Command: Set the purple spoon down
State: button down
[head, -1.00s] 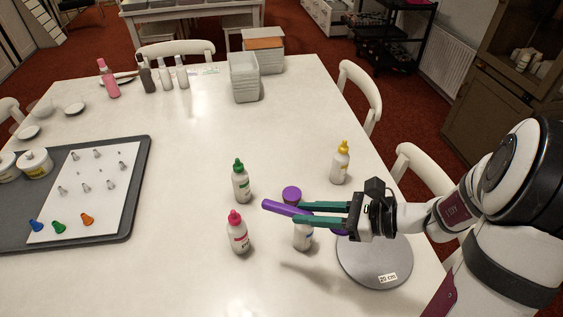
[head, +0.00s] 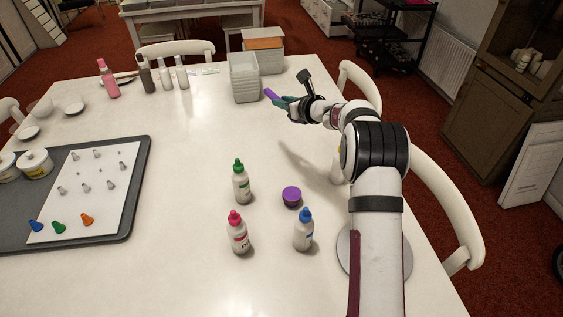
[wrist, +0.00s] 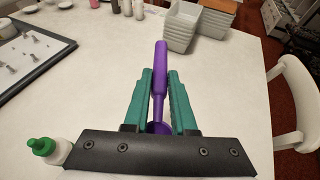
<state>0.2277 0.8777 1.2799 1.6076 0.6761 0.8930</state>
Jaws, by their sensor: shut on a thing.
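In the head view the purple spoon (head: 271,95) shows as a short purple end beyond the fingers. The spoon appears held above the tabletop.
Green-capped (head: 240,183), pink-capped (head: 238,234) and blue-capped (head: 303,231) bottles and a purple-lidded jar (head: 292,196) stand nearer. The table's middle is clear.

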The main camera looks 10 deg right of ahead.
aim_at(284, 164)
notch_tip(284, 164, down, 22)
jog(key=shift+s+d+r, duration=0.1)
jog(key=shift+r, duration=0.05)
jog(key=c, duration=0.7)
grip_release()
jog(key=shift+c, duration=0.2)
